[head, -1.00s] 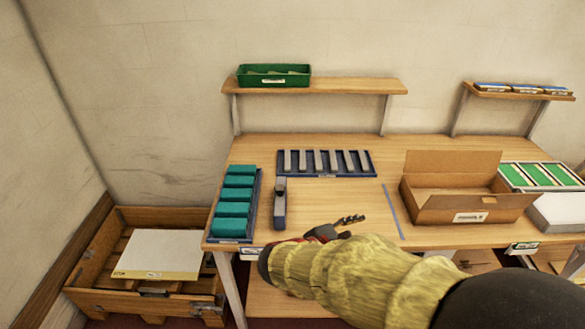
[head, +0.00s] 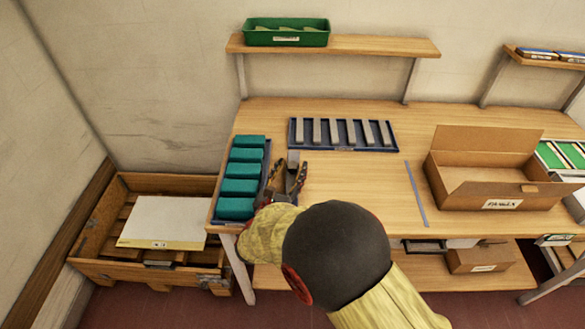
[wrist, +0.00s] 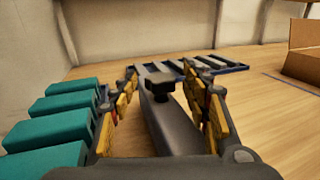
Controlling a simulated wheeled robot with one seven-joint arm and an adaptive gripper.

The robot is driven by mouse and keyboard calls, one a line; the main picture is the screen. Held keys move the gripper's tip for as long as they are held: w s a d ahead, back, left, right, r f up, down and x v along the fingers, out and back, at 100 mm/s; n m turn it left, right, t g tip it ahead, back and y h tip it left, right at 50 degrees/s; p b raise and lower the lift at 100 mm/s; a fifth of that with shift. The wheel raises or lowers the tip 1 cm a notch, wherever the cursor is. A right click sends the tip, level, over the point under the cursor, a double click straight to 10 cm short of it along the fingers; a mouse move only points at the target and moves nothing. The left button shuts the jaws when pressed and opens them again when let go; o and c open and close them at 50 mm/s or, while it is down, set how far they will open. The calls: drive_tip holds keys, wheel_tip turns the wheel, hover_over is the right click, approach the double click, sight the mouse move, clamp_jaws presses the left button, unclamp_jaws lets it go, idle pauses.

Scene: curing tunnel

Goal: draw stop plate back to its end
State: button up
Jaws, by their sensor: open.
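A narrow grey fixture with a black knob (wrist: 160,84) on top stands on the bench, and its long dark body (wrist: 172,128) runs toward me in the wrist view. I take this to be the stop plate's fixture; which part is the plate itself I cannot tell. In the head view only its far grey end (head: 293,157) shows past my gripper (head: 288,177). My gripper is open, with one finger on each side of the fixture and the knob between the fingertips (wrist: 161,76). No grip on the knob is visible.
A tray of teal blocks (head: 240,186) stands close on the left. A blue rack with grey bars (head: 343,148) lies behind. An open cardboard box (head: 480,190) is at the right, past a grey strip (head: 416,193). Bench between is clear. A wooden crate (head: 105,263) stands at lower left.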

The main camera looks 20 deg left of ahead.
drive_tip(key=shift+w+d, duration=0.1)
drive_tip(key=shift+w, duration=0.55)
drive_tip(key=c, duration=0.3)
clamp_jaws()
idle(0.3)
